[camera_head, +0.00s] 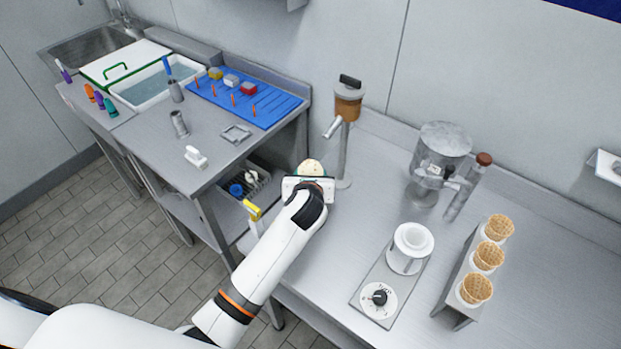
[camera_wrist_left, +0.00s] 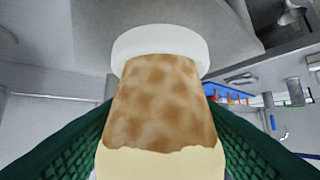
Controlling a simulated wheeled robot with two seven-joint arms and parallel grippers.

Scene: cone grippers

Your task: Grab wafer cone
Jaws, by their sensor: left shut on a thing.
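Several more wafer cones (camera_head: 488,257) stand in a row in a metal holder (camera_head: 458,290) at the right. My right gripper is not in view.
A dispenser (camera_head: 348,100) on a post stands just behind the left gripper. A metal machine (camera_head: 440,155), a bottle (camera_head: 468,187) and a white cup-like device with a dial (camera_head: 410,245) stand on the right counter. The counter at far right is clear.

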